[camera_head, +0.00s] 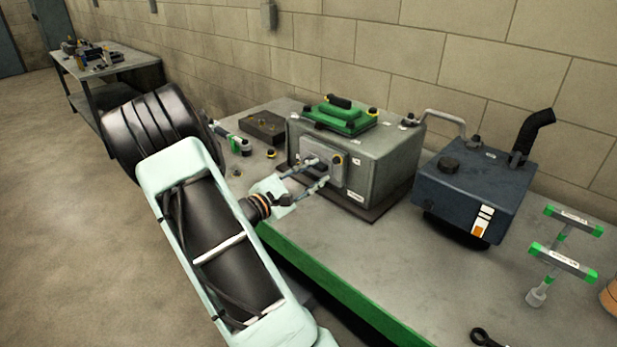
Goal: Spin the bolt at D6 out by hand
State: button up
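The grey engine block (383,160) stands on a dark base on the bench. A pale cover plate (324,150) is on its front face, with bolt heads around it; a brass-coloured one (338,160) shows at its right edge. The labels are too small to read, so I cannot tell which bolt is D6. My gripper (318,173) is in front of the plate's lower part, its two fingers apart and pointing at it. A small dark part shows near the fingertips; I cannot tell whether they touch it. My fingers hide part of the plate.
A green cover (341,116) sits on top of the block. A blue tank (470,192) with a black pipe stands to the right, then green-handled T-shaped tools (563,262). A dark tray (262,127) lies left of the block. The bench front between is clear.

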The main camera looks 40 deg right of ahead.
aim_at(335, 161)
jog(key=d, duration=0.4)
jog(key=shift+w+d+f+b, duration=0.1)
jog(key=shift+w+b, duration=0.05)
jog(key=shift+b, duration=0.15)
jog(key=shift+w+d+b, duration=0.1)
jog(key=shift+d+b, duration=0.3)
jog(key=shift+d, duration=0.7)
jog(key=shift+c, duration=0.3)
grip_shut()
